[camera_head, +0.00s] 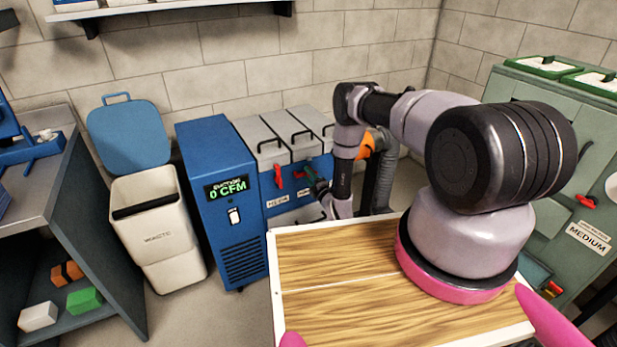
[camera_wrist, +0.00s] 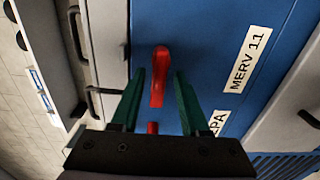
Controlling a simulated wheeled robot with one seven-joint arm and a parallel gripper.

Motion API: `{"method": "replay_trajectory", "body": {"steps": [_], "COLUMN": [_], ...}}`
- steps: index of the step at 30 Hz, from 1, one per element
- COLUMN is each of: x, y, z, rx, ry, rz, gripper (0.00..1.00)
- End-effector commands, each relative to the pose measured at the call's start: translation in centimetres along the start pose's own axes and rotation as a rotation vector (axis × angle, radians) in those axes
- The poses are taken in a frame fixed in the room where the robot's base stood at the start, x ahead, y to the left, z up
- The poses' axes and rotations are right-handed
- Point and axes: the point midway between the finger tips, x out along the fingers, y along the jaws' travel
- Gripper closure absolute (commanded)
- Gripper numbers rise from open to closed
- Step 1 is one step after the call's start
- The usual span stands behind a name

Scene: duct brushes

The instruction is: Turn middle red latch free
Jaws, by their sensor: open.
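The middle red latch (camera_wrist: 159,80) lies between the two green fingers of my gripper (camera_wrist: 160,84) in the wrist view. The left red latch (camera_head: 278,177) hangs down. Another red piece (camera_wrist: 152,128) is partly hidden by my gripper.
The blue unit reading 0 CFM (camera_head: 228,187) stands left of the latched cabinet. Grey lids with black handles (camera_head: 270,146) top the cabinet. A wooden-topped table (camera_head: 335,270) is in front. A white bin (camera_head: 160,230) stands further left, a green cabinet (camera_head: 540,120) right.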

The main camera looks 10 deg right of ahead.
Motion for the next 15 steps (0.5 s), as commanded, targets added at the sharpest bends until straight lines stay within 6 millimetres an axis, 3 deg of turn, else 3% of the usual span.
{"method": "replay_trajectory", "body": {"steps": [5,15], "x": [-1.8,-8.4], "y": [-0.1,-0.1], "z": [0.1,0.1], "rx": [0.002,0.002], "ry": [-0.003,-0.004], "rz": [-0.003,-0.003], "gripper": [0.55,0.55]}}
